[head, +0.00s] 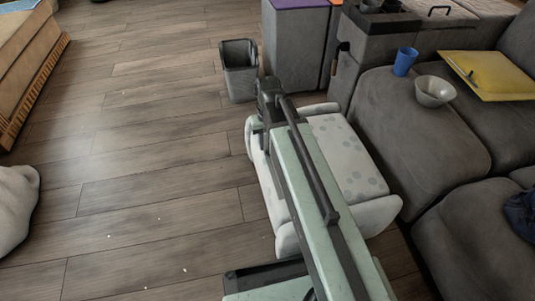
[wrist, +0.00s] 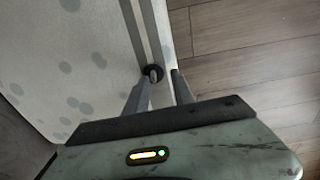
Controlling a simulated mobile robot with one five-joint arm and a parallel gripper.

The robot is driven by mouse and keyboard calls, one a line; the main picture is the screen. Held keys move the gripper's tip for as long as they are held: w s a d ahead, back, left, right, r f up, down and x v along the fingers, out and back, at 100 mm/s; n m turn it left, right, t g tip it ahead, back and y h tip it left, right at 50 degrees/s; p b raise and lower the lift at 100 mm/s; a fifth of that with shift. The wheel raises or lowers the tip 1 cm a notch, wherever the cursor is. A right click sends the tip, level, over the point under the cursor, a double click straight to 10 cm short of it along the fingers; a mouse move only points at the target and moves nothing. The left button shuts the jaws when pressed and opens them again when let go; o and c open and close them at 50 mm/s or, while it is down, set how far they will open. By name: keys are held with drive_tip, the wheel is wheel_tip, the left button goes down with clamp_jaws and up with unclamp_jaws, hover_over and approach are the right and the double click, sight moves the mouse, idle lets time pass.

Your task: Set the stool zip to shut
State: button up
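The stool (head: 345,155) is a pale padded block with grey spots, standing on the wooden floor beside the sofa. My arm crosses in front of part of it in the head view. In the wrist view the stool's spotted surface (wrist: 75,60) fills the left side, with a grey zip strip (wrist: 141,30) running along it near its edge. A dark round zip pull (wrist: 152,71) sits at the lower visible end of the strip. My gripper (wrist: 163,76) has its two fingers apart, with their tips at the pull. I cannot tell whether they touch it.
A bin (head: 239,70) stands behind the stool. The wooden floor (head: 140,170) to the left is mostly clear.

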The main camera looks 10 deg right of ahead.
wheel_tip(320, 180, down, 2)
drive_tip(key=shift+f+b, duration=0.25)
drive_tip(key=shift+b, duration=0.35)
drive_tip(key=shift+r, duration=0.1)
drive_tip(key=shift+c, duration=0.3)
clamp_jaws()
drive_tip(key=shift+d, duration=0.15)
idle(0.4)
